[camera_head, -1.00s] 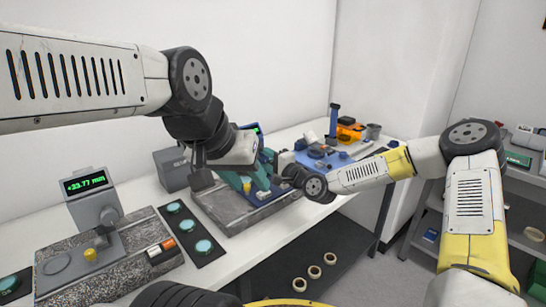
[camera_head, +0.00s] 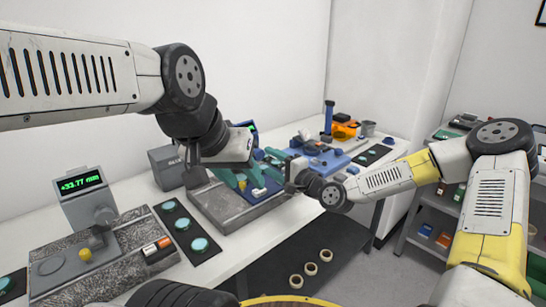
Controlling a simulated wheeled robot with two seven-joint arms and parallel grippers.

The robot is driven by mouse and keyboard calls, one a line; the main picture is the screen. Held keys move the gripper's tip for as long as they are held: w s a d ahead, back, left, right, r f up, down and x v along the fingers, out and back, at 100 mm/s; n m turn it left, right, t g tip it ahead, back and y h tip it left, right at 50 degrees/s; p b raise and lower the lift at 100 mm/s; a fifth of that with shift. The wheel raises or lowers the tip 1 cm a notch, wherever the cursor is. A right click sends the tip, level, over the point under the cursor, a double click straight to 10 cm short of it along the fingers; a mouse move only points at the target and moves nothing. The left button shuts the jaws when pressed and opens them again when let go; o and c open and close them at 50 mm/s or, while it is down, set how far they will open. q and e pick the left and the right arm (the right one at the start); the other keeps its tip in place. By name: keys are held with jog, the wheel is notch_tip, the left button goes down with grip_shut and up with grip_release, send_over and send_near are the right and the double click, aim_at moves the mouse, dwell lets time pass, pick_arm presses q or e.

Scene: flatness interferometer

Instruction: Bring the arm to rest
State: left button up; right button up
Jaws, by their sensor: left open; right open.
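My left arm comes in from the upper left. Its gripper (camera_head: 196,178) hangs at the left end of a grey stone-based instrument (camera_head: 232,203) with teal and blue parts. Its jaws are open, and I see nothing held in them. My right arm comes in from the right, bent at a high elbow. Its gripper (camera_head: 288,174) is at the right end of the same instrument, with open jaws partly hidden by its own wrist. I cannot tell whether either gripper touches the instrument.
A gauge with a green display (camera_head: 82,184) stands on a granite plate (camera_head: 50,289) at left. A dark mat (camera_head: 195,226) holds teal discs. A grey box (camera_head: 168,167) stands behind. A blue fixture (camera_head: 325,160) lies farther right. Rings lie on the lower shelf (camera_head: 290,240).

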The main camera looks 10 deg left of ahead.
jog(key=shift+s+d, duration=0.35)
jog(key=shift+d, duration=0.05)
